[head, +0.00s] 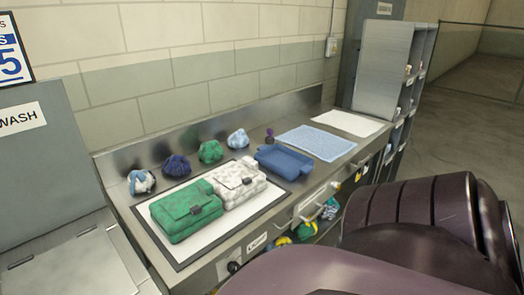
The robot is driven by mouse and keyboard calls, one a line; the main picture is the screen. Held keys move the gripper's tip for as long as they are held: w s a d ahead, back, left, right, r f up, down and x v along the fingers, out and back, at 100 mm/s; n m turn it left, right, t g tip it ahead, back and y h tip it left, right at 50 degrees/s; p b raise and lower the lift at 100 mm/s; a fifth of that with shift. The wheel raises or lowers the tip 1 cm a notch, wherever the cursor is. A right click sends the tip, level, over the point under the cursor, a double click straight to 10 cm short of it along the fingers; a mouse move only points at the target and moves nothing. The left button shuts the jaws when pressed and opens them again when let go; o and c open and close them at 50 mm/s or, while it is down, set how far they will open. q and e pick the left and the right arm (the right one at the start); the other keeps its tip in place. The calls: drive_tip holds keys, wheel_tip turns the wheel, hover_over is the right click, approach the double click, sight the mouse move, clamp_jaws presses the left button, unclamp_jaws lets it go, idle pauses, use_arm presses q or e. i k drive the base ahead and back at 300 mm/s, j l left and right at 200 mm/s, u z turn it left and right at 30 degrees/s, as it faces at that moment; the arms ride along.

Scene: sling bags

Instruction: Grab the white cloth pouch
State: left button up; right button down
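A white pouch with grey mottling and a dark buckle (236,182) lies on a white mat with a dark border (172,252) on the metal counter. It sits right beside a green pouch with a dark buckle (187,209), on that pouch's right. The two appear to touch. The white pouch's top and front are clear to see. Neither of my grippers shows in the head view. A dark purple arm part of mine fills the lower right.
Several crumpled cloth bundles (210,151) line the back of the counter. A light blue towel (314,142) and a white sheet (347,123) lie farther right. A grey shelf unit (384,69) stands beyond.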

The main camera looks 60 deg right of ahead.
sight(230, 199)
drive_tip(key=z, duration=1.8)
drive_tip(key=i+l+u, duration=0.1)
drive_tip(key=u, duration=0.7)
drive_tip(key=l+u, duration=0.6)
drive_tip(key=l, duration=0.25)
drive_tip(key=l+u, duration=0.25)
drive_tip(key=l, duration=0.55)
drive_tip(key=k, duration=0.05)
